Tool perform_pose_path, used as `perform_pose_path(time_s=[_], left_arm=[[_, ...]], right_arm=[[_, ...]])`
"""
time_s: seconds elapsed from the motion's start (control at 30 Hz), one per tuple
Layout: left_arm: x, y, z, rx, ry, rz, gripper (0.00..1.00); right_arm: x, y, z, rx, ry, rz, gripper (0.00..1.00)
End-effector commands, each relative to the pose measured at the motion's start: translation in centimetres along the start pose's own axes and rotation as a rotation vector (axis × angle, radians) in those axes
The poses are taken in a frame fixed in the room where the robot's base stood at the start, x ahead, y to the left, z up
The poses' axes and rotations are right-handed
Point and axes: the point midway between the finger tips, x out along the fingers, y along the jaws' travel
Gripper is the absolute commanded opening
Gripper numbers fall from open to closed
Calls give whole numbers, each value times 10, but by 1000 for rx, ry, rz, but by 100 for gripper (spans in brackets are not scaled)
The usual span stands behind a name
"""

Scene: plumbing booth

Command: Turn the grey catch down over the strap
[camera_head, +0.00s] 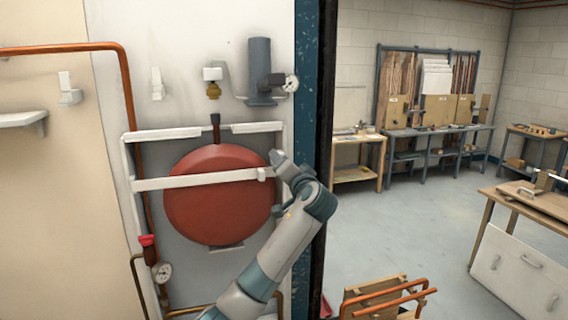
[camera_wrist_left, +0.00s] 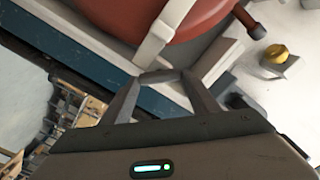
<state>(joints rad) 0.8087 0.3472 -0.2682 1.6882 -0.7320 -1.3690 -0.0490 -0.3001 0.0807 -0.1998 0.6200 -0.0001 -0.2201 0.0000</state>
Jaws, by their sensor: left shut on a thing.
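The round red vessel (camera_head: 215,215) is on the wall panel, with the white strap (camera_head: 190,180) lying across its front. The strap's right end, with a small pale block (camera_head: 262,173), reaches the right side of the frame. My left gripper (camera_head: 277,163) is at that end. In the left wrist view the strap (camera_wrist_left: 158,35) runs down towards my fingertips (camera_wrist_left: 162,76). The fingers are shut on a small grey piece between the tips, which looks like the grey catch; the tips largely hide it. Its exact angle cannot be told. My right gripper is out of view.
A white frame (camera_head: 128,165) surrounds the vessel. A copper pipe (camera_head: 128,90) runs down its left side, with a red-handled valve (camera_head: 148,243) and a gauge (camera_head: 161,272). A grey cylinder (camera_head: 260,65) hangs above. The dark panel edge (camera_head: 318,100) is close right of my gripper.

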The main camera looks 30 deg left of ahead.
Motion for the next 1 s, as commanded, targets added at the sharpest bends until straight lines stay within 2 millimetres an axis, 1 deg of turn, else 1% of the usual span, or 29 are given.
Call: perform_pose_path(time_s=[0.03, 0.6, 0.8, 1.0], left_arm=[[0, 0, -2, 43, 0, 3, 32], [0, 2, -1, 567, 1, 3, 32], [0, 2, 0, 690, 1, 2, 32], [0, 3, 0, 756, 2, 2, 32]], right_arm=[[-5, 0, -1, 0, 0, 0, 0], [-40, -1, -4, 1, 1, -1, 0], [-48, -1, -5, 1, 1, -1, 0], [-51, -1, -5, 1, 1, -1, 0]])
